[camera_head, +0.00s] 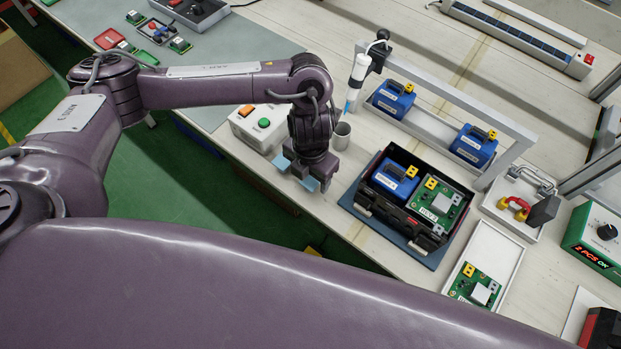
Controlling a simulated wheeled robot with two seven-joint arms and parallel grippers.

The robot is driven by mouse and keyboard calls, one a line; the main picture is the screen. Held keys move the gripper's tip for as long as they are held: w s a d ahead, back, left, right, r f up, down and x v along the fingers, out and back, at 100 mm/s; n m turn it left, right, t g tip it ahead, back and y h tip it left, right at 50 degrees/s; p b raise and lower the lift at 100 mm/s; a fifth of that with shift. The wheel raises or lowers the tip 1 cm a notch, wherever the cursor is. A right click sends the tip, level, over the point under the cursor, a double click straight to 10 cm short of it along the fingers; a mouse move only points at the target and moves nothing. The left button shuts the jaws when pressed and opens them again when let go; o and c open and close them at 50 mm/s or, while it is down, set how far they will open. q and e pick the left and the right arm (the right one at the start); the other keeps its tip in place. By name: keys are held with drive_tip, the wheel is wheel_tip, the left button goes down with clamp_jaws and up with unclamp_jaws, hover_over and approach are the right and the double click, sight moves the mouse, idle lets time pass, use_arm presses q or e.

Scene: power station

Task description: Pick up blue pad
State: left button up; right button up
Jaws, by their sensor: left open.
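My left gripper (301,171) points down at the table's front edge and is open. Light-blue flat pieces (311,185) show at its fingertips, one on each side. I take them for the blue pad, partly hidden by the fingers. I cannot tell whether they are one piece, or whether the fingers touch it. A darker blue mat (427,259) lies under the black tray, to the right of the gripper. My right gripper is not in view.
The black tray (437,241) holds a blue module (394,178) and a green board (436,199). A grey cup (341,136) and a white button box (258,127) stand close to the gripper. A white tray (508,240) lies to the right.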

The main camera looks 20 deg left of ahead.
use_arm(q)
drive_tip(key=shift+f, duration=0.2)
idle(0.4)
drive_tip(key=c, duration=1.1)
